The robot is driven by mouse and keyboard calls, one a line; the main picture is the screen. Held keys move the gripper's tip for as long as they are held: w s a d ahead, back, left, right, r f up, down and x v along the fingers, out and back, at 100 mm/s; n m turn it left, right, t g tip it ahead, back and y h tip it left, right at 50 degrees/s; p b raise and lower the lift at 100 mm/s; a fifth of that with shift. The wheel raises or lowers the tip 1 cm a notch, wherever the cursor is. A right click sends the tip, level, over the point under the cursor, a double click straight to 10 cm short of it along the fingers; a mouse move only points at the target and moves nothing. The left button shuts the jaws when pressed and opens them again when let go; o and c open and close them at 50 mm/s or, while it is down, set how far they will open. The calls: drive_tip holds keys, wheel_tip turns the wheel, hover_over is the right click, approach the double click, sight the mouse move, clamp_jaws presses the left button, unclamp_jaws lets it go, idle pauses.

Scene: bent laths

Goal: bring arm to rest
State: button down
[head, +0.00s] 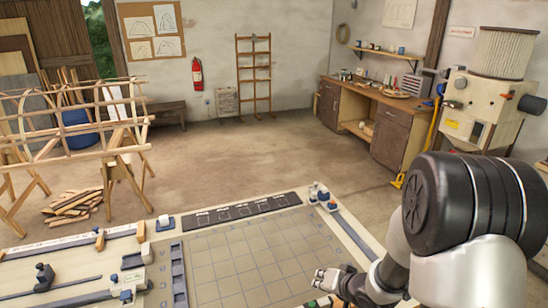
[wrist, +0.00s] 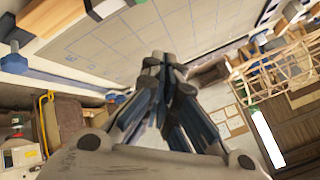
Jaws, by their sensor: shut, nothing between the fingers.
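My gripper (head: 328,279) is at the lower middle right of the head view, over the front part of the gridded work table (head: 240,262). It points left from my arm. In the wrist view my gripper (wrist: 163,62) fills the middle, its fingertips together with nothing visible between them. My dark arm link and pale lower arm take up the right of the head view. Whether the gripper touches the table cannot be told.
A dark marked strip (head: 240,210) runs along the table's back edge. Clamps and small blocks (head: 130,285) are at its left. A wooden lath frame (head: 75,110) stands on trestles at left, a machine (head: 480,110) at right. The middle floor is clear.

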drive_tip(key=s+d+r+n+h+b, duration=0.1)
drive_tip(key=s+d+r+h+b, duration=0.35)
drive_tip(key=r, duration=0.85)
drive_tip(key=s+a+r+n+g, duration=0.1)
drive_tip(key=s+a+g, duration=0.1)
drive_tip(key=s, duration=1)
drive_tip(key=s+a+r+n+g+y, duration=0.1)
drive_tip(key=s+a, duration=0.3)
drive_tip(key=s, duration=0.7)
drive_tip(key=shift+s+r+n+g+b, duration=0.4)
drive_tip(key=shift+r+n, duration=0.2)
drive_tip(key=shift+r, duration=0.2)
